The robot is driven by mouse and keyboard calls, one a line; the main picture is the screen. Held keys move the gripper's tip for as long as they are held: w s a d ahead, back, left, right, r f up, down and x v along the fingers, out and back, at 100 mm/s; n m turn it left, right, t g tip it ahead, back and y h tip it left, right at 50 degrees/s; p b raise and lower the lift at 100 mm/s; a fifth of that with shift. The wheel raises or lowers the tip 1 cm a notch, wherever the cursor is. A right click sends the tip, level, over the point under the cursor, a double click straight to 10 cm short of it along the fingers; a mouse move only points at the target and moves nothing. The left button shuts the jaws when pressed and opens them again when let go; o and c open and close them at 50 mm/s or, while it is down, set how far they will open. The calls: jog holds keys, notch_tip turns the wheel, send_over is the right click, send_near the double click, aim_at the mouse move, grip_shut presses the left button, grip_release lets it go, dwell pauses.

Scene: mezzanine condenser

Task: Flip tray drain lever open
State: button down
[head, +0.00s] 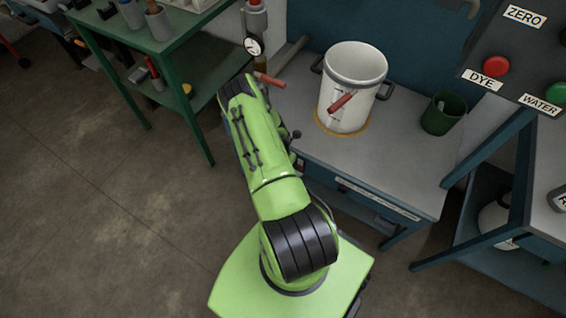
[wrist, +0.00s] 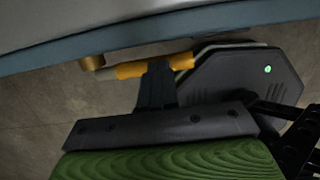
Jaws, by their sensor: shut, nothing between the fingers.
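An orange-yellow lever (wrist: 130,70) with a brass end piece (wrist: 92,62) shows in the wrist view, just below a blue-grey bench edge. It lies nearly level in the picture. My gripper (wrist: 157,72) is shut, with its dark fingers in front of the lever's right part and nothing held between them. I cannot tell whether the fingers touch the lever. In the head view my green arm reaches toward the bench's left side. The arm and bench hide the gripper and the lever there.
The grey bench top (head: 405,170) carries a white pot (head: 353,75) with a red-handled tap and a green cup (head: 443,112). A gauge (head: 253,46) and a red handle (head: 269,80) stand near the bench's left corner. A green table (head: 200,50) is left; the floor between is open.

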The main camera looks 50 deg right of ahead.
dwell(0.3)
jog(key=shift+s+f+t, duration=0.35)
jog(key=shift+f+t, duration=0.2)
jog(key=shift+t, duration=0.15)
jog(key=shift+s+f+b, duration=0.15)
jog(key=shift+f+b, duration=0.35)
jog(key=shift+f, duration=1.1)
jog(key=shift+b+x, duration=0.4)
jog(key=shift+x, duration=0.45)
jog(key=shift+a+f, duration=0.1)
